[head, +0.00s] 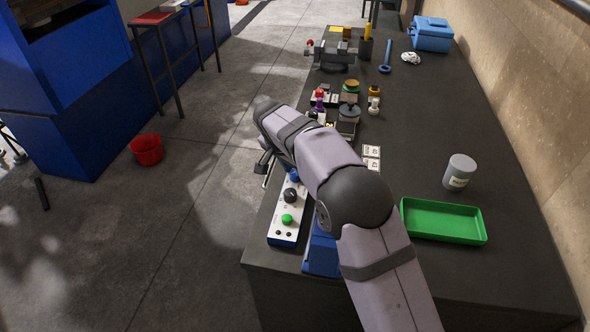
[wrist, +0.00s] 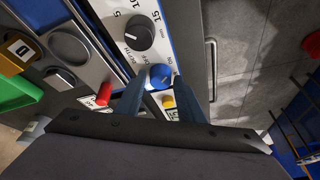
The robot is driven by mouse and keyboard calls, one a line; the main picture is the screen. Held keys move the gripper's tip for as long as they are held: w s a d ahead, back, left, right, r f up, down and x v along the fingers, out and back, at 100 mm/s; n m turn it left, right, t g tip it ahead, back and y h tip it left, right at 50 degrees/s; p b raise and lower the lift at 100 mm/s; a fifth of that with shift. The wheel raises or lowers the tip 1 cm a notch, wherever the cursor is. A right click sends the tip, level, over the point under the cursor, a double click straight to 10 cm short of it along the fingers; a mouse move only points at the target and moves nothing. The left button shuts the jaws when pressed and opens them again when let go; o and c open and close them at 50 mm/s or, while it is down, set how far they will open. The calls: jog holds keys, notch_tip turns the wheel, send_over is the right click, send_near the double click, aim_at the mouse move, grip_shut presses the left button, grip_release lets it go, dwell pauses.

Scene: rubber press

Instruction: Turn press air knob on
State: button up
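A blue knob (wrist: 160,76) with an "ON" mark beside it sits on a white control panel (wrist: 183,45) in the wrist view. My gripper (wrist: 159,82) is at this knob, with one finger on each side. The fingers are spread and look open; whether either touches the knob is hard to tell. In the head view the blue knob (head: 294,176) shows at the far end of the panel (head: 276,238), and my gripper (head: 267,165) is mostly hidden by my arm.
A black dial (wrist: 139,32) with a number scale sits near the blue knob. A red part (wrist: 104,94) and a yellow part (wrist: 168,102) are close to the fingers. A green tray (head: 443,221) and grey can (head: 459,171) stand right on the bench.

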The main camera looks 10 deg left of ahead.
jog(key=b+v, duration=0.1)
jog(key=v, duration=0.6)
jog(key=shift+r+b, duration=0.2)
jog(key=shift+b, duration=0.1)
jog(key=shift+a, duration=0.1)
